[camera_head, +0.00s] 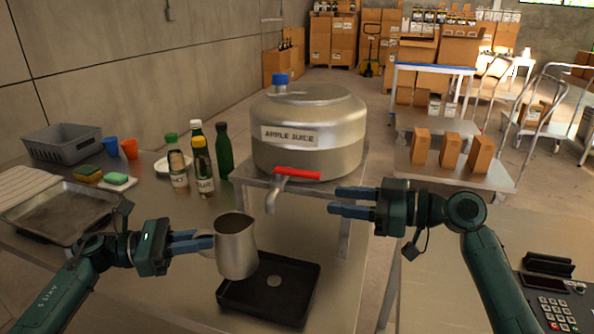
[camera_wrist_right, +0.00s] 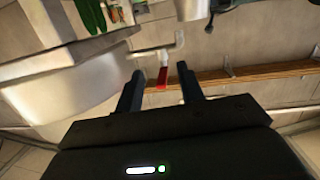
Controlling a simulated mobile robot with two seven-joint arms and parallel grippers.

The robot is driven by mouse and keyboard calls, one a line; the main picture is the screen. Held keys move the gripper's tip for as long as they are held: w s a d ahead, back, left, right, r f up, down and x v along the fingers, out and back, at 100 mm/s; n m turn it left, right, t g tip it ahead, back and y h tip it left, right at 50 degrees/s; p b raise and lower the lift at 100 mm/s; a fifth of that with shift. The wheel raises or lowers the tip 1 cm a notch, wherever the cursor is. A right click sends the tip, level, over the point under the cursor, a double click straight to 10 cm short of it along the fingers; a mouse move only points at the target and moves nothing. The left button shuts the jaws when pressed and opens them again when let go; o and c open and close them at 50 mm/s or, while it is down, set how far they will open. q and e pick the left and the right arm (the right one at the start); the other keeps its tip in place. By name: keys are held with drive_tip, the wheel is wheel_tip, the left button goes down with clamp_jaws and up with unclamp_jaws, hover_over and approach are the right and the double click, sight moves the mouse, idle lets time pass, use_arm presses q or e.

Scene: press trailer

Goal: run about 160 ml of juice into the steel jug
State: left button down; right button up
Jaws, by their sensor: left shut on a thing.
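A steel tank labelled APPLE JUICE (camera_head: 320,150) stands on a raised metal stand. Its tap has a red lever (camera_head: 297,173), lying crosswise, and a metal spout (camera_head: 271,200) pointing down. No juice stream shows. My left gripper (camera_head: 205,243) is shut on the handle of the steel jug (camera_head: 237,250), which is upright, left of and below the spout, over the back left of a black drip tray (camera_head: 262,314). The jug's contents cannot be made out. My right gripper (camera_head: 348,201) is open, right of the lever; in the right wrist view the red lever (camera_wrist_right: 163,77) appears between its fingers, ahead of them.
Bottles (camera_head: 202,165), a grey basket (camera_head: 62,144), cups (camera_head: 129,149), sponges (camera_head: 117,179) and a metal tray (camera_head: 62,212) occupy the left of the table. A phone terminal (camera_head: 556,306) lies at the lower right. Cartons (camera_head: 450,150) stand on a cart behind.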

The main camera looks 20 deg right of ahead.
sight(297, 171)
wheel_tip(297, 171, up, 4)
drive_tip(key=d+y, duration=0.2)
drive_tip(key=x, duration=1.1)
drive_tip(key=shift+w+a+f, duration=0.15)
drive_tip(key=shift+a, duration=0.1)
drive_tip(key=shift+c, duration=0.4)
clamp_jaws()
